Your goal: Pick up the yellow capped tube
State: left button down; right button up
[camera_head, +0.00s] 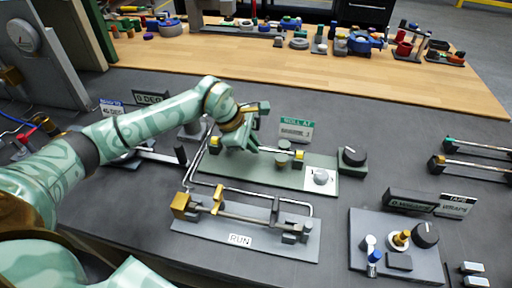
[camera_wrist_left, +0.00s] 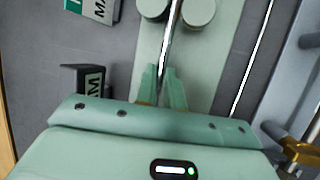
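A thin silver tube with yellow ends, the yellow capped tube (camera_head: 298,155), lies along a pale green plate (camera_head: 270,173) left of centre. My left gripper (camera_head: 250,149) reaches down over its left part and hides some of it. In the left wrist view the two fingers (camera_wrist_left: 162,88) stand close together, one on each side of the tube (camera_wrist_left: 168,42), with no clear gap to it. The tube appears low over the plate; whether it is lifted is not clear. Two round green pads (camera_wrist_left: 199,12) flank it beyond the fingers. My right gripper is out of view.
A grey plate marked RUN (camera_head: 262,238) with brass-coloured clamps lies in front. A black knob (camera_head: 354,156) stands right of the green plate. A grey block with posts (camera_head: 397,271) is at lower right. Other capped tubes (camera_head: 478,165) rest at far right. A cluttered wooden bench (camera_head: 250,60) is behind.

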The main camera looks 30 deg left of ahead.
pick_arm(q)
jog(key=shift+r, duration=0.1)
jog(key=shift+r, duration=0.55)
jog(key=s+d+r+p, duration=0.2)
jog(key=s+r, duration=0.2)
jog(key=r, duration=0.4)
jog(key=s+d+r+m+g+p, duration=0.1)
jog(key=s+m+g, duration=0.7)
jog(key=m, duration=1.1)
jog(key=shift+s+d+r+m, duration=0.45)
jog(key=shift+s+d, duration=0.55)
jog(key=shift+s, duration=1.2)
